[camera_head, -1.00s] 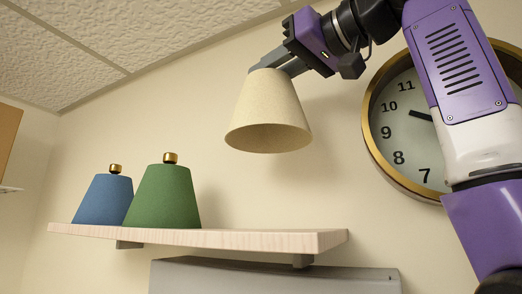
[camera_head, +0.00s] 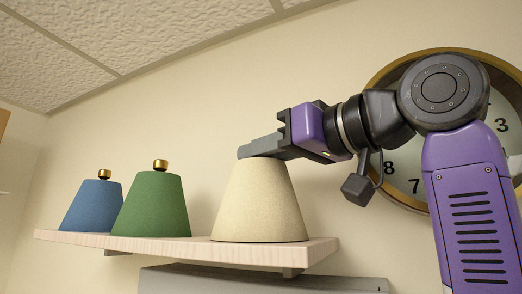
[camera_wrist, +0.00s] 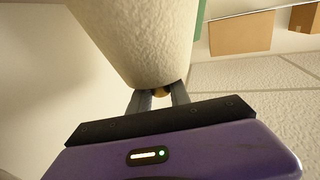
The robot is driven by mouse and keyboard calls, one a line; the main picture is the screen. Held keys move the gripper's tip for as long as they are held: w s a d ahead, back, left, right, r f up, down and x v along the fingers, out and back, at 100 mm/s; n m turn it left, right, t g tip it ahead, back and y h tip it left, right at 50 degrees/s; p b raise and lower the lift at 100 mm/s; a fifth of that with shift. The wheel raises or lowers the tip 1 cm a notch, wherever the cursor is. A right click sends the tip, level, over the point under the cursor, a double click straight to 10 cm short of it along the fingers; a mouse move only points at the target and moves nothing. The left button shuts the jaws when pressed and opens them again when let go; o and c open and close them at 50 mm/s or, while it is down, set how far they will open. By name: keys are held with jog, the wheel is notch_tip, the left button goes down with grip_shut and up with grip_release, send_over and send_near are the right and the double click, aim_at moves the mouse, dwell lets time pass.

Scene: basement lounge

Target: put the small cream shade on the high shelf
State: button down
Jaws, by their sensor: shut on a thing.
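The cream shade (camera_head: 260,205) is upright at the right part of the high shelf (camera_head: 180,246) in the head view. Its lower rim appears to meet the shelf top. My gripper (camera_head: 262,148) is at the shade's narrow top and shut on it, reaching in from the right. In the wrist view the shade (camera_wrist: 140,40) fills the upper middle, with a bit of a brass knob (camera_wrist: 162,92) between the fingers (camera_wrist: 160,100). The knob is hidden in the head view.
A green shade (camera_head: 152,207) and a blue shade (camera_head: 92,207) with brass knobs stand to the left on the shelf. A gap separates green from cream. A wall clock (camera_head: 400,172) is behind my arm. A grey panel (camera_head: 250,281) is below the shelf.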

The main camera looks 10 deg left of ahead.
jog(key=c, duration=1.2)
grip_release()
jog(key=shift+f, duration=0.1)
jog(key=shift+d, duration=0.1)
jog(key=b+v, duration=0.5)
jog(key=v, duration=0.7)
jog(key=shift+s, duration=0.1)
